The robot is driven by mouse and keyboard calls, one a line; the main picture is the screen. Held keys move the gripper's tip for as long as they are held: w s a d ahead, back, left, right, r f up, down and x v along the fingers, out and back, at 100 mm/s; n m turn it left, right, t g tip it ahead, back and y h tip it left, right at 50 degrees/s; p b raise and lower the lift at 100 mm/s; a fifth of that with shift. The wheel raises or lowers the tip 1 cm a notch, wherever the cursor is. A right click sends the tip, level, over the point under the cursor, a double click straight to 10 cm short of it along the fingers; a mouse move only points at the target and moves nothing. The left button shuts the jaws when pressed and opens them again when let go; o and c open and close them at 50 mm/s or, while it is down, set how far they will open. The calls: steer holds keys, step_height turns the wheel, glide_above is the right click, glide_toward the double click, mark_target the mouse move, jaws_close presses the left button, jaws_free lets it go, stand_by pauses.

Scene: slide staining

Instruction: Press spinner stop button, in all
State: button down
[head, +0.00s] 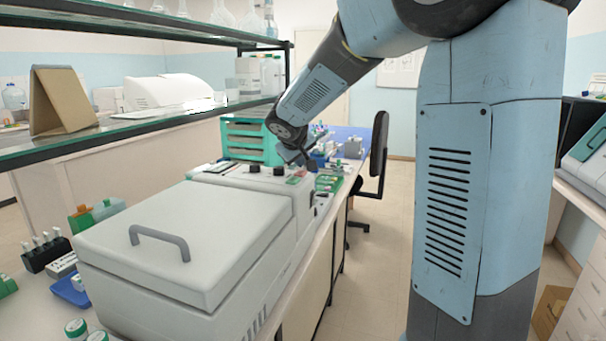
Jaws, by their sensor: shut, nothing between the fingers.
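A pale grey machine (185,240) with a closed lid and a dark handle stands on the left bench; it looks like the spinner. Its control panel (238,178) at the far end carries dark knobs (279,171) and small coloured parts near its right edge. Which of these is the stop button is too small to tell. My gripper (306,166) is shut and empty, pointing down at the panel's far right edge. Whether it touches the panel cannot be told from this view.
Glass shelves (150,122) run above the bench on the left. Teal drawers (243,140) and small bottles stand beyond the machine. A dark slide rack (46,253) and bottles sit at the near left. A black chair (377,160) stands right of the bench; the aisle floor is open.

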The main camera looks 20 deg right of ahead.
mark_target(300, 173)
steer(key=shift+f, duration=0.7)
stand_by(1.3)
steer(key=shift+r, duration=0.75)
steer(key=shift+r, duration=0.1)
steer(key=shift+r, duration=2.4)
